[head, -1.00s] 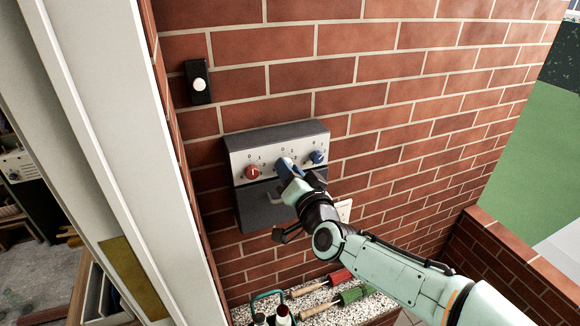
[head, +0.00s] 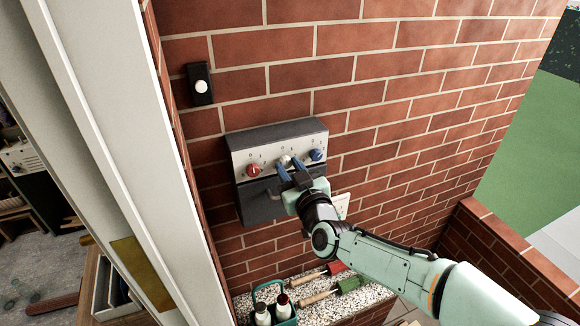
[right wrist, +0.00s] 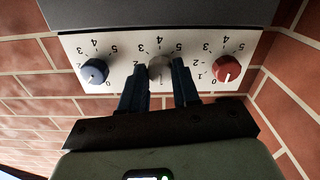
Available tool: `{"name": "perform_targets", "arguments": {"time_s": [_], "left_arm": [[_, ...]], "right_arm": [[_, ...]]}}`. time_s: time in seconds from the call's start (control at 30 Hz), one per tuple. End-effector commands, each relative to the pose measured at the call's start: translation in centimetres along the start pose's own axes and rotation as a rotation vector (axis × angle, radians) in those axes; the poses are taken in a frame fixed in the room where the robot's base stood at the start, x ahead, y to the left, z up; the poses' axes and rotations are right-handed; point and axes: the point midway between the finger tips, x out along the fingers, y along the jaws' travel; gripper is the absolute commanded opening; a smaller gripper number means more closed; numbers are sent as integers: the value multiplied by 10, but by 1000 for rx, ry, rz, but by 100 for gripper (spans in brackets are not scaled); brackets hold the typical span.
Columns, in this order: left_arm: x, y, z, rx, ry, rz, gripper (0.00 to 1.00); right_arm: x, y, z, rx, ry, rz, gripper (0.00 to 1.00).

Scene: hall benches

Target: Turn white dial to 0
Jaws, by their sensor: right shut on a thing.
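The white dial (head: 286,160) is the middle one of three on a dark wall box with a white panel (head: 268,162). It also shows in the right wrist view (right wrist: 159,68), where the panel is upside down. My right gripper (head: 290,171) is shut on the white dial, with one blue finger on each side of it. The fingers show in the right wrist view (right wrist: 159,84) and cover some numbers around the dial. I cannot clearly read its setting. My left gripper is not in view.
A red dial (head: 254,169) and a blue dial (head: 316,155) flank the white one closely. A black doorbell with a white button (head: 200,85) is up left on the brick wall. Below, a speckled ledge (head: 318,311) carries bottles in a green carrier (head: 273,307) and hand tools.

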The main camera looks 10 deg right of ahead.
Motion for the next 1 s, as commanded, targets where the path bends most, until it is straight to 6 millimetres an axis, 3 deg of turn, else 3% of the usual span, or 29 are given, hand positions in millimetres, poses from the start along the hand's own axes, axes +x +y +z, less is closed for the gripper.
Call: {"name": "perform_targets", "arguments": {"time_s": [0.33,0.8,0.83,0.87,0.9,1.0], "left_arm": [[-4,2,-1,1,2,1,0],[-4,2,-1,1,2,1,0],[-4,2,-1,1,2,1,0],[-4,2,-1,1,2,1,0],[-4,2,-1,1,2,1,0],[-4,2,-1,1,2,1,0]], "right_arm": [[0,0,1,-107,-3,-1,0],[0,0,2,-119,-3,-2,0],[0,0,2,-119,-3,-2,40],[0,0,2,-119,-3,-2,50],[0,0,1,-119,-3,-1,56],[0,0,1,-118,-2,-1,56]]}}
